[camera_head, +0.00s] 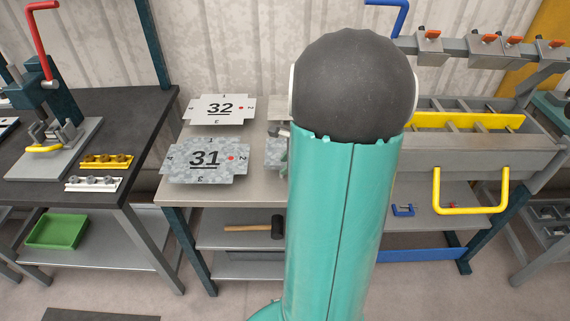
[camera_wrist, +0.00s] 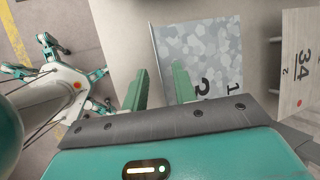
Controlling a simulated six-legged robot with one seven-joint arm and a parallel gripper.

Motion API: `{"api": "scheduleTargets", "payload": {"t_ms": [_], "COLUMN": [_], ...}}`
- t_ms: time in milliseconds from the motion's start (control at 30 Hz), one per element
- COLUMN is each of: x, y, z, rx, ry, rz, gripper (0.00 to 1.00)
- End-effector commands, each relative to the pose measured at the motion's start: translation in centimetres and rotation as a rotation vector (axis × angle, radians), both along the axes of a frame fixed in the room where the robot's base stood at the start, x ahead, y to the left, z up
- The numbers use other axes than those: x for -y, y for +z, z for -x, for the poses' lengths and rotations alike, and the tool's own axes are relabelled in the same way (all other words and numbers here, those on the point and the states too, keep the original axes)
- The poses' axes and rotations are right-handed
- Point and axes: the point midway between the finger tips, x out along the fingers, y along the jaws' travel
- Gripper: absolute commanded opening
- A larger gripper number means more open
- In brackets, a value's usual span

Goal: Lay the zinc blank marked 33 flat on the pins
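A spangled zinc blank (camera_wrist: 205,50) lies beyond my fingers in the wrist view. A "1" and part of a larger digit show on it; the rest of its number is hidden. A sliver of a spangled blank (camera_head: 274,154) shows left of my arm in the head view. My gripper (camera_wrist: 160,87) is open, its two green fingers apart with the blank's left edge appearing between them. Contact cannot be told. In the head view my arm hides the gripper. The bender (camera_head: 480,155) stands at right with a yellow bar; I cannot make out pins.
Blank 31 (camera_head: 205,164) and blank 32 (camera_head: 220,109) lie at left on the table (camera_head: 180,192). Blank 34 (camera_wrist: 300,60) shows at right in the wrist view. A dark bench (camera_head: 90,110) with a press stands at left. A yellow handle (camera_head: 470,211) juts from the bender's front.

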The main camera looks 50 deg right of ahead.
Motion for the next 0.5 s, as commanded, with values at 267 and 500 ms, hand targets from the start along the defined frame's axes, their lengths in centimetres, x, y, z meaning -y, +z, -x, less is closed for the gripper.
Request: {"api": "scheduleTargets", "payload": {"t_ms": [267, 500], "x": [0.2, 0.4], "y": [5.3, 9.4], "z": [2.7, 5.1], "rx": [0.004, 0.004], "ry": [0.000, -0.002], "rz": [0.006, 0.005], "gripper": [0.28, 0.28]}}
